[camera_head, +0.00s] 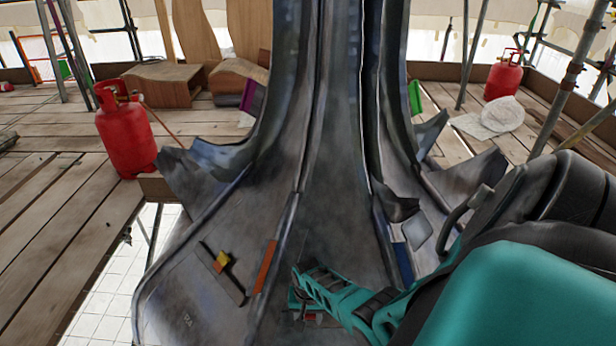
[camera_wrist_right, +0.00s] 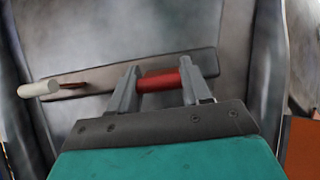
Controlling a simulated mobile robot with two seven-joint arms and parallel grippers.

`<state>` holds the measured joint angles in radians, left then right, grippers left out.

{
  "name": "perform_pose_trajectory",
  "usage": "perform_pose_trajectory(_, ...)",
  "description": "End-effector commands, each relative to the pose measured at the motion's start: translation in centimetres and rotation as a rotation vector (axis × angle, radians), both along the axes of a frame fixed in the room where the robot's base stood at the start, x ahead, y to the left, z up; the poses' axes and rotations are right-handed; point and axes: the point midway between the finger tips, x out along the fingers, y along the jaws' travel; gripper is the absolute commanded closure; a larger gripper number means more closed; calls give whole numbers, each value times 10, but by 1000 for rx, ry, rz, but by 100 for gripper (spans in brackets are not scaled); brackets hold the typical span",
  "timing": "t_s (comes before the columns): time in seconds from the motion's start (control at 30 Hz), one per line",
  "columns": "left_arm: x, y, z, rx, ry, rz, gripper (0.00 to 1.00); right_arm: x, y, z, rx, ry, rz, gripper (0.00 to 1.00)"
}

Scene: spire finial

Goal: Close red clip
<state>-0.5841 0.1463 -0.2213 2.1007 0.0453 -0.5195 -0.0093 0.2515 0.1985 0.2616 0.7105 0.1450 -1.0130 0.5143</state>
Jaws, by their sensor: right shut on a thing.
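My right gripper (camera_head: 304,308) reaches down to the lower middle of the grey metal spire (camera_head: 335,190) in the head view. In the right wrist view, my right gripper (camera_wrist_right: 160,82) is shut with its two fingers on either side of a red cylindrical piece, the red clip (camera_wrist_right: 158,81). The clip lies in front of a long grey plate (camera_wrist_right: 100,88) on the metal surface. In the head view only a small bit of red (camera_head: 313,318) shows beside the fingers; the rest is hidden. My left gripper is not in view.
A dark plate with a yellow block (camera_head: 221,261), an orange strip (camera_head: 265,267) and a blue strip (camera_head: 402,262) are on the spire. A white cylinder (camera_wrist_right: 38,89) on a brown rod is left of the clip. Red gas bottles (camera_head: 126,130) stand on the planks behind.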

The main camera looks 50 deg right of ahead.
Motion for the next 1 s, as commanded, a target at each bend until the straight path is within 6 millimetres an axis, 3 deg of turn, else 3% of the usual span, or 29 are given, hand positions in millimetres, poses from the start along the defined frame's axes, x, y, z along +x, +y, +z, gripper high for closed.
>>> perform_pose_trajectory(0.23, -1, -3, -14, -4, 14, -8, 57, 5, -6, -1, 113, 89, -1, 83)
perform_pose_trajectory(0.93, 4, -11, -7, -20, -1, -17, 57, 7, -8, 1, 177, 143, 0, 83)
perform_pose_trajectory(0.97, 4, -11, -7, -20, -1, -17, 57, 7, -8, 1, 177, 143, 0, 50)
perform_pose_trajectory(1.0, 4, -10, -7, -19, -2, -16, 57, 7, -8, 1, 177, 143, 0, 47)
